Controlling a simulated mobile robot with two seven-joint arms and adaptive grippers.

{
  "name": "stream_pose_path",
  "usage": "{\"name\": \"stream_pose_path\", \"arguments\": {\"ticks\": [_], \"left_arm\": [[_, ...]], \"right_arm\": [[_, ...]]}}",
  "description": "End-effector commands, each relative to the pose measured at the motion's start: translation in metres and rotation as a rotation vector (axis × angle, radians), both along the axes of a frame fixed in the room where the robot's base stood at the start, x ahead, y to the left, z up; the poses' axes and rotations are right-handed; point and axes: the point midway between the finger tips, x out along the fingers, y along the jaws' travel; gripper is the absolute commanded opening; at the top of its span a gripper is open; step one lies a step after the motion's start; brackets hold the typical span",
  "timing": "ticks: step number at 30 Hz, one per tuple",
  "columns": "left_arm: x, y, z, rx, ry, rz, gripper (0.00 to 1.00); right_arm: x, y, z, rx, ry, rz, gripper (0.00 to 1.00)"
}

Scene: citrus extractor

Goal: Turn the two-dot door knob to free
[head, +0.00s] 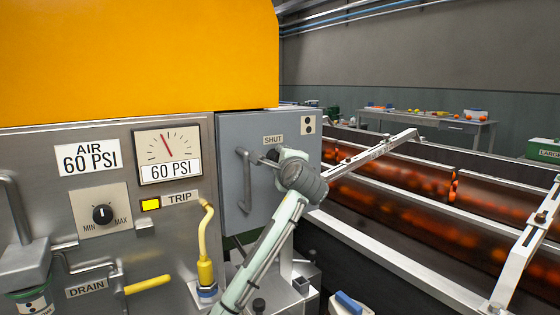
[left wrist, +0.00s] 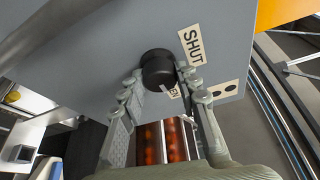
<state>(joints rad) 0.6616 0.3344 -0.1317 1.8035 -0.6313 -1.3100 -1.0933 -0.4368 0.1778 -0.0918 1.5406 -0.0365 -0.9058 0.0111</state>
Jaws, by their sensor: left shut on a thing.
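The grey door (head: 236,135) carries a plate with two dots (head: 308,124) and a label reading SHUT (head: 273,140). In the left wrist view, the round black knob (left wrist: 157,66) sits on the door beside the SHUT label (left wrist: 192,45). A second label (left wrist: 175,92) is partly hidden by the knob and a finger. My left gripper (left wrist: 161,74) is shut on the knob, one finger on each side. In the head view, my left gripper (head: 272,159) reaches the door and mostly hides the knob. My right gripper is not in view.
A grey bar handle (head: 243,180) stands on the door left of my gripper. A yellow hose (head: 205,240) and a yellow drain lever (head: 148,285) are on the left. Rails and a roller conveyor (head: 400,195) run along the right.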

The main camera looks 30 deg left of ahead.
Motion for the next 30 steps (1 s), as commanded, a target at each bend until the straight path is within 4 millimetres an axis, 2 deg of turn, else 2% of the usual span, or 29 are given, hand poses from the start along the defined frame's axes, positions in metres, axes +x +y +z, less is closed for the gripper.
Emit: {"name": "stream_pose_path", "arguments": {"ticks": [1, 6, 17, 20, 30], "left_arm": [[0.0, 0.001, 0.0, 0.002, 0.001, 0.002, 0.33], [0.0, 0.001, 0.0, 0.001, 0.001, 0.002, 0.53], [-0.003, -0.004, 0.0, 0.001, -0.001, 0.0, 0.53], [-0.012, -0.013, 0.002, 0.002, -0.002, -0.003, 0.53], [-0.062, -0.063, 0.007, -0.001, -0.002, -0.002, 0.53]], "right_arm": [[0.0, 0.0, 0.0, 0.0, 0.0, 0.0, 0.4], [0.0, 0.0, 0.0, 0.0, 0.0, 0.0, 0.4], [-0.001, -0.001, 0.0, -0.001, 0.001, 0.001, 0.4], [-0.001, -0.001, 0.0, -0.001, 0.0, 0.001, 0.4], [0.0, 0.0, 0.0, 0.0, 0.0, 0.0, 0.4]]}}
